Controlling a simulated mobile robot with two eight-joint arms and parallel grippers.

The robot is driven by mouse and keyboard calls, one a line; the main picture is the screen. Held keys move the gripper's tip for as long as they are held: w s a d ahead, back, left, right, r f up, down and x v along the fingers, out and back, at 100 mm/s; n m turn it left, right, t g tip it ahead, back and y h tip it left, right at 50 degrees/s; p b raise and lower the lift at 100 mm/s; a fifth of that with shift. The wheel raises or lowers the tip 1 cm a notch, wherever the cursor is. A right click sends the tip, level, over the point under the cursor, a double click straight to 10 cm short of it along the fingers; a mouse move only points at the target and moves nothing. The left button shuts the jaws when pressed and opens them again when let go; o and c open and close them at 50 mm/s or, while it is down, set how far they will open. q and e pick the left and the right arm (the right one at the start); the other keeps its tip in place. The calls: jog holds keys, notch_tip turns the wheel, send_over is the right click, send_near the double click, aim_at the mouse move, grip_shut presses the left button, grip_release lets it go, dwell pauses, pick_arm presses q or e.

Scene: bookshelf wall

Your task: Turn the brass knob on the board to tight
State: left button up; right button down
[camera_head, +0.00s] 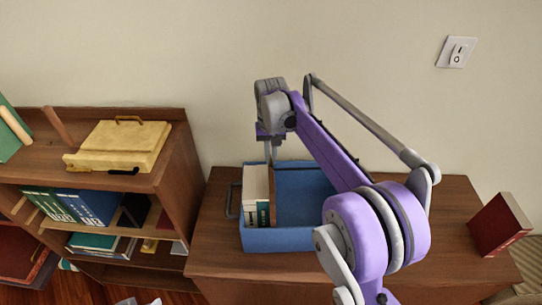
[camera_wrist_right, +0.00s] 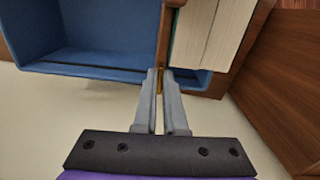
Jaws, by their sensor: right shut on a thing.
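My right gripper (camera_head: 269,150) reaches down at the back of the blue crate (camera_head: 288,240), above the upright brown board (camera_head: 273,195). In the right wrist view the two grey fingers of this gripper (camera_wrist_right: 160,74) are close together at the end of the brown board (camera_wrist_right: 164,40). A thin brass-coloured piece, the knob (camera_wrist_right: 160,82), shows between the fingers, and they are shut on it. The fingers hide most of the knob, so I cannot tell how far it is turned. My left gripper is not in view.
Cream-paged books (camera_head: 254,187) stand in the crate left of the board; its right compartment (camera_head: 305,195) looks empty. The crate sits on a brown cabinet (camera_head: 450,215). A red book (camera_head: 498,225) stands at right. A shelf with a yellow case (camera_head: 122,145) is at left.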

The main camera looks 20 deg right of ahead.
jog(key=shift+m, duration=0.3)
dwell(0.4)
jog(key=c, duration=1)
grip_release()
jog(key=shift+r, duration=0.1)
notch_tip(320, 180, up, 11)
jog(key=shift+f+p, duration=0.2)
jog(key=shift+p, duration=0.25)
jog(key=shift+f, duration=0.1)
